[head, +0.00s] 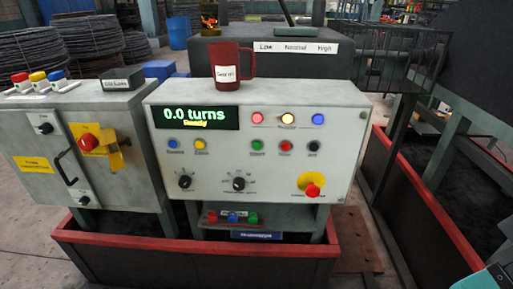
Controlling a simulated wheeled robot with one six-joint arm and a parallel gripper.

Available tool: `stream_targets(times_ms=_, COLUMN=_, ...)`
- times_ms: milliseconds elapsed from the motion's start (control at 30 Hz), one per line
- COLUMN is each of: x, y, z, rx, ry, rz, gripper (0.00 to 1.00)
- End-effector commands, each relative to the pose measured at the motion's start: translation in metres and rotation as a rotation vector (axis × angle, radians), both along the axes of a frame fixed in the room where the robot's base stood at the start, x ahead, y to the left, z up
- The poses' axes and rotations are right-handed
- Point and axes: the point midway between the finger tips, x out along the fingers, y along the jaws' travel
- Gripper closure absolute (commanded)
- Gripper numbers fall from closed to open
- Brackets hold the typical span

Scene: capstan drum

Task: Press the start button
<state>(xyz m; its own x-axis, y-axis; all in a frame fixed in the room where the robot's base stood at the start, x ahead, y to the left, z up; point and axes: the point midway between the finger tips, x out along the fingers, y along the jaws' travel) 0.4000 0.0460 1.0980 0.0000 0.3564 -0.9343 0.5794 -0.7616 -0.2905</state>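The control panel (230,218) is a pale sloped console in the middle of the head view. A green button (257,145) sits right of centre on its face, with a small label under it that is too blurred to read surely. A red button (285,146) and a black button (313,146) are to its right. The display (196,116) reads "0.0 turns" with a yellow word below, likely "Ready". My gripper's fingers are not in view. Nothing visible touches the panel face.
Blue (173,145) and yellow (201,145) buttons, two dark knobs and a red emergency mushroom button (312,190) share the panel. A red mug (227,66) stands on top. A grey cabinet (95,150) adjoins left. A red-rimmed low barrier (190,249) runs in front.

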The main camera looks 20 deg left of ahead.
Motion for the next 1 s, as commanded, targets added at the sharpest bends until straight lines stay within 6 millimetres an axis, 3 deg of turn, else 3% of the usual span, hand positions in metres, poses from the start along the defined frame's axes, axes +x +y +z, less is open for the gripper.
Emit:
stream_targets(times_ms=167, x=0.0, y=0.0, z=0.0, rx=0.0, ry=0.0, rz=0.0, gripper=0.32)
stream_targets(times_ms=467, x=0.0, y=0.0, z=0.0, rx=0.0, ry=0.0, rz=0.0, gripper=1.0)
stream_targets(times_ms=1000, x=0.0, y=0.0, z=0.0, rx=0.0, ry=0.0, rz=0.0, gripper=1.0)
